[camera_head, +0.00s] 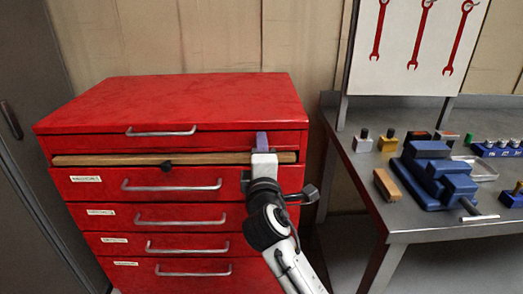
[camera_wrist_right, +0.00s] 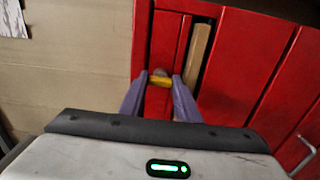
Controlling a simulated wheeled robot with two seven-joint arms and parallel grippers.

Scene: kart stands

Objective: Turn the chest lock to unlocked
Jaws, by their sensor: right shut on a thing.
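The red tool chest (camera_head: 180,100) stands at the left of the head view. In the right wrist view its lock (camera_wrist_right: 160,80), a small yellow piece with a darker grey end, sits on a red front face beside a wooden strip. My right gripper (camera_head: 262,140) is at the upper right of the chest front, and its purple fingers (camera_wrist_right: 161,90) are closed on either side of the lock. The head view hides the lock behind the gripper. I cannot read the lock's turn position. My left gripper is in neither view.
Several handled drawers lie below. At right a metal bench (camera_head: 425,219) carries a blue vise (camera_head: 440,175) and small blocks, under a wrench board (camera_head: 403,70).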

